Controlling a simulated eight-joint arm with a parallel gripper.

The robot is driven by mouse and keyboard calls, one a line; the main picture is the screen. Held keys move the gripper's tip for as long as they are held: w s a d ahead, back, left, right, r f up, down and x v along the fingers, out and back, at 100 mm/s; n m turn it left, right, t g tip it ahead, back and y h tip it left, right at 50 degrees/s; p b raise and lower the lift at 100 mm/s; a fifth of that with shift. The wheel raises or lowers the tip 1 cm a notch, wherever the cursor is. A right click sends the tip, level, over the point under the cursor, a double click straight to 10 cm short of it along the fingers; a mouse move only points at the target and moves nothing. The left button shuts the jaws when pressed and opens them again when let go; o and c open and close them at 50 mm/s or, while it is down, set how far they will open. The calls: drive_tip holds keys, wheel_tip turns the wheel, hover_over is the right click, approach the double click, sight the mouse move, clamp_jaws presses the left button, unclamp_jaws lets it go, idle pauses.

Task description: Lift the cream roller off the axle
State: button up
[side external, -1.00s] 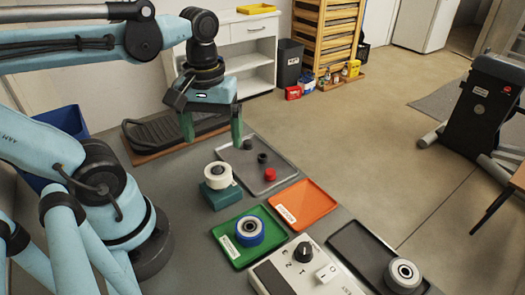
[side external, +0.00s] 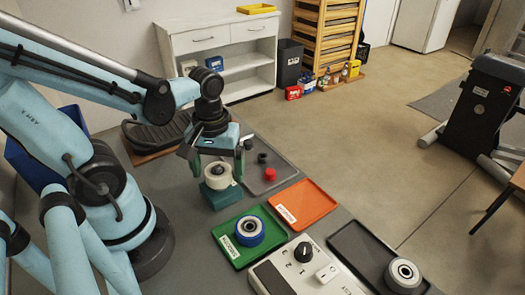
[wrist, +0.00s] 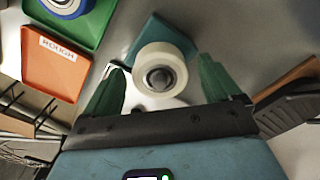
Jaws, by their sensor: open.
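The cream roller (side external: 218,178) sits on a dark axle on a teal block (side external: 222,197). In the wrist view the roller (wrist: 172,57) shows end-on, with the dark axle end (wrist: 159,78) at its centre and the teal block (wrist: 150,32) behind it. My gripper (side external: 216,172) is low over the roller. In the wrist view its green fingers (wrist: 160,85) stand apart, one to each side of the roller, with gaps visible. Whether either finger touches the roller cannot be told.
A green tray (side external: 224,240) holds a blue-rimmed wheel (side external: 250,231). An orange tray (side external: 309,212) is empty. A grey tray (side external: 284,180) holds a red cap (side external: 270,174) and dark pieces. A control box (side external: 284,279) and a dark tray with a grey wheel (side external: 404,274) stand at front right.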

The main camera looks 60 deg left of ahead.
drive_tip(key=shift+f, duration=0.1)
drive_tip(key=c, duration=1.2)
drive_tip(key=o, duration=0.4)
drive_tip(key=c, duration=0.3)
drive_tip(key=shift+r, duration=2.6)
drive_tip(key=shift+c, duration=0.2)
